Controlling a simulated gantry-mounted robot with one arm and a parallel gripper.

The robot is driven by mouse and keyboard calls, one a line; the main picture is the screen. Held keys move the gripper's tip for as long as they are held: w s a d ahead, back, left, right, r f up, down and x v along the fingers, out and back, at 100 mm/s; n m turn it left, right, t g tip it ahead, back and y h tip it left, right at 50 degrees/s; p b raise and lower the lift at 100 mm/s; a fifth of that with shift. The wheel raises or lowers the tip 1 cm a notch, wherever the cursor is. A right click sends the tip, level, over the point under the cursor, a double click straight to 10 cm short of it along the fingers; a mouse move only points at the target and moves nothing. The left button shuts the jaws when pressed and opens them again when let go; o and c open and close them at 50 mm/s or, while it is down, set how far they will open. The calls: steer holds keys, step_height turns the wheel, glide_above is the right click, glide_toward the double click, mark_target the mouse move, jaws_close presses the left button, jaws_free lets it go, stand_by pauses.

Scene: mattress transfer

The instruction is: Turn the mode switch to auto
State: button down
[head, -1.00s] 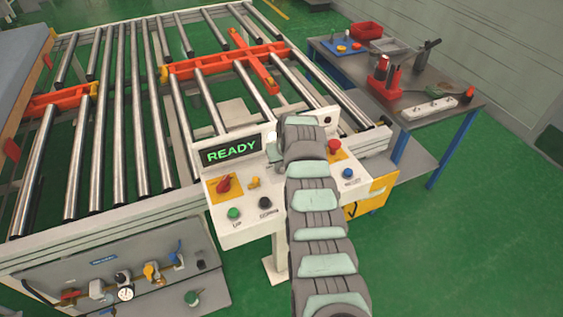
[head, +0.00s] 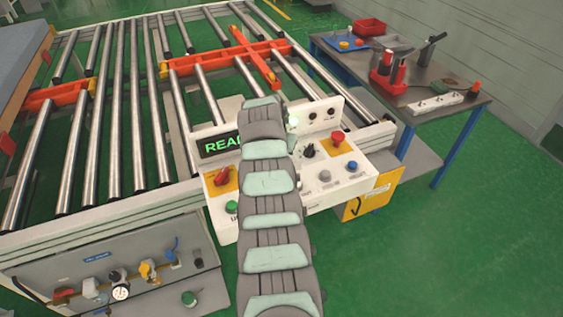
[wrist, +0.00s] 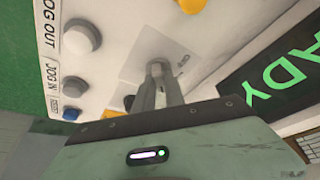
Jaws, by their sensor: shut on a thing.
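The white control panel (head: 225,222) stands at the front edge of the roller conveyor, partly covered by my arm. In the wrist view my gripper (wrist: 157,72) is shut on a small part standing on a pale label plate (wrist: 183,57), between the grey jog buttons and the green-lettered display (wrist: 285,80). By its place this looks like the mode switch, but the fingertips hide most of it and its setting cannot be read. In the head view my arm covers the gripper and this part of the panel.
On the panel are a red knob (head: 222,178), a black knob (head: 309,151), a red mushroom button (head: 338,138), a blue button (head: 352,166) and a green button (head: 232,207). A tool table (head: 440,85) stands at the right.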

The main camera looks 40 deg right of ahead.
steer(key=shift+f+m+b, duration=0.3)
steer(key=shift+b, duration=0.45)
steer(key=shift+r+m+b, duration=0.2)
steer(key=shift+m+b, duration=0.1)
steer(key=shift+b, duration=0.35)
steer(key=c, duration=1.4)
jaws_free()
steer(key=shift+r, duration=0.15)
steer(key=shift+a+r, duration=0.2)
steer(key=shift+r, duration=0.2)
steer(key=p+v, duration=0.1)
steer(key=v, duration=0.8)
steer(key=shift+a+r+p, duration=0.2)
steer(key=shift+r+p, duration=0.15)
